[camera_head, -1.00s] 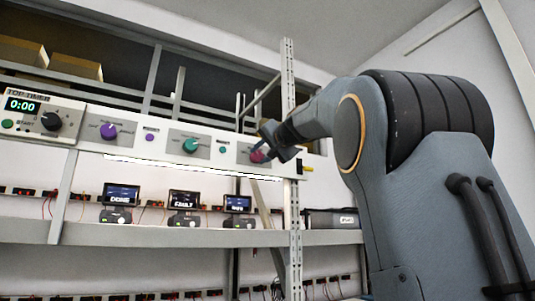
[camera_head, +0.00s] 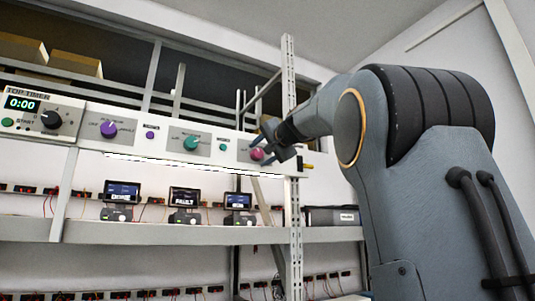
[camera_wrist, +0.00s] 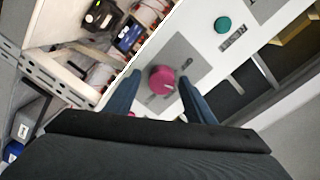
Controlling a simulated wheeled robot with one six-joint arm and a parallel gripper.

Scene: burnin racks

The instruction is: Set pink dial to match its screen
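The pink dial (camera_head: 257,154) is on the right end of the white control panel, on a grey plate. In the wrist view the pink dial (camera_wrist: 162,80) lies between and just beyond my gripper's two blue fingertips. My gripper (camera_head: 264,145) is open, with a finger to each side of the dial and apart from it. A small screen (camera_head: 238,201) stands on the shelf below the dial; its text is too small to read. A screen also shows in the wrist view (camera_wrist: 130,35), unreadable.
A purple dial (camera_head: 108,129), a teal dial (camera_head: 190,143) and small buttons sit left on the same panel. A timer (camera_head: 40,114) reading 0:00 is at the far left. A perforated metal upright (camera_head: 290,90) stands close to my gripper. Two more screens stand on the shelf.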

